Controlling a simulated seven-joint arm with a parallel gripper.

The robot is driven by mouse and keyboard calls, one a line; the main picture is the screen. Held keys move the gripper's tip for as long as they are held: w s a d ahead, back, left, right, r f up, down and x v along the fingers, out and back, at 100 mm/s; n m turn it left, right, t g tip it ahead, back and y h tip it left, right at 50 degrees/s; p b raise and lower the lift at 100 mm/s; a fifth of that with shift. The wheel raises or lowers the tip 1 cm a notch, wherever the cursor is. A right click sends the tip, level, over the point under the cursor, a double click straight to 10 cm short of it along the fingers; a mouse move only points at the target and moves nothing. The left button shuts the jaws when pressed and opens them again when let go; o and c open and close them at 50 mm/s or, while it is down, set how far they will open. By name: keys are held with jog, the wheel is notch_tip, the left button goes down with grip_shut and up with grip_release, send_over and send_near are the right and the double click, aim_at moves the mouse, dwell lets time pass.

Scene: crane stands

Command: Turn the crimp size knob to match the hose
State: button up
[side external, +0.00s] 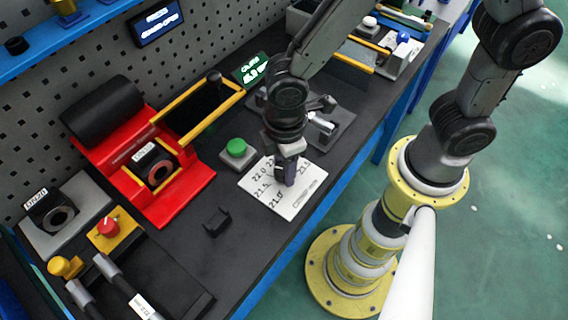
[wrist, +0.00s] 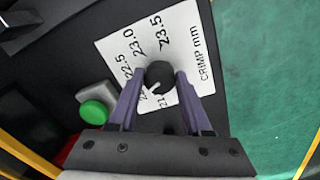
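The crimp size knob (wrist: 158,75) is a small black dial with a white pointer line, on a white plate (wrist: 195,58) marked "CRIMP mm". Its pointer faces lower left in the wrist view, toward the low numbers, partly hidden by a finger. Numbers 22.5, 23.0 and 23.5 show around it. My gripper (wrist: 160,95) has purple fingers on either side of the knob, with a slim gap at each side; it looks open. In the side view my gripper (side external: 286,178) points down over the plate (side external: 290,205) and hides the knob. Black hoses (side external: 118,285) with a white tag lie lower left.
A green button (side external: 236,147) is left of the plate. A red crimper (side external: 150,165) with yellow rails stands further left, near a red stop button (side external: 108,226). A small green-lit display (side external: 250,70) is behind; its text is unclear. A small black bracket (side external: 216,221) sits in front.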

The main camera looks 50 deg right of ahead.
jog(key=o, duration=0.4)
jog(key=r, duration=1.4)
jog(key=shift+s+a, duration=0.15)
jog(key=shift+s, duration=0.05)
jog(key=w+d+r+m+t+y, duration=0.15)
jog(key=d+r+m, duration=0.4)
jog(key=d, duration=0.55)
jog(key=s+d+m+t, duration=0.1)
jog(key=s+d+m, duration=0.1)
jog(key=d, duration=0.1)
jog(key=s+d+m+t+h, duration=0.1)
jog(key=s+d+m, duration=0.1)
jog(key=s, duration=0.1)
jog(key=s+d+m+t, duration=0.1)
jog(key=s+d+m, duration=0.2)
jog(key=shift+s+d+f+t, duration=0.1)
jog(key=shift+d+f+t, duration=0.15)
jog(key=shift+d+t, duration=0.1)
